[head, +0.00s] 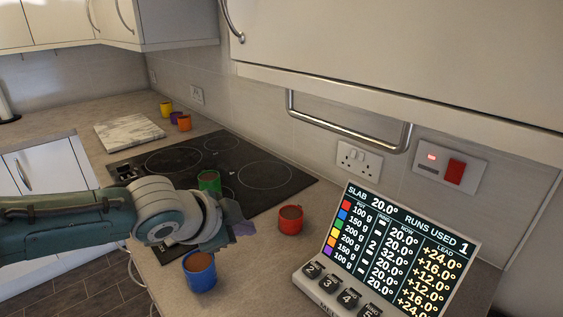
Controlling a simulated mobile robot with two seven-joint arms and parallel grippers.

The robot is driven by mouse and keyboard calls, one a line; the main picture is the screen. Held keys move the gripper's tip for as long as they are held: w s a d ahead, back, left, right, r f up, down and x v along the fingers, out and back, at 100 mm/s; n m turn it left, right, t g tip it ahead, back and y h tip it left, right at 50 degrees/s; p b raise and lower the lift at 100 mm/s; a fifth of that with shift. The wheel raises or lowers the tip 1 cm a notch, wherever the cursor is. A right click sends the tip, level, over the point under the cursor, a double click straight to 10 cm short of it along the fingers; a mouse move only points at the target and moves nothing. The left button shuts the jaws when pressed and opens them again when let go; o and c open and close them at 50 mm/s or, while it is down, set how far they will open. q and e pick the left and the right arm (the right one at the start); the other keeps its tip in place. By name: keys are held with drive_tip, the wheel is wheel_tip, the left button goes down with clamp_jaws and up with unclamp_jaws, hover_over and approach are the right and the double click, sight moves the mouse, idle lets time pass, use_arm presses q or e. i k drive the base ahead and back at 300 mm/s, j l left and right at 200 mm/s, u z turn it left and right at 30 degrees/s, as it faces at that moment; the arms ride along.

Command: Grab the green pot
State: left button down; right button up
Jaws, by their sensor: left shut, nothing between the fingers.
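The green pot (209,181) stands upright on the black hob (265,176), near its front side, with brown contents showing at its top. My left gripper (240,228) reaches in from the left, in front of the green pot and nearer to me. It is shut and empty, between the blue pot and the red pot in the picture. It appears apart from the green pot. The arm and wrist hide part of the hob's front corner. My right gripper is not in view.
A red pot (290,220) stands right of the gripper, a blue pot (200,271) below it. A display panel (397,250) stands at right.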

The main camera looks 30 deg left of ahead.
sight(210, 179)
drive_tip(key=u, duration=1.4)
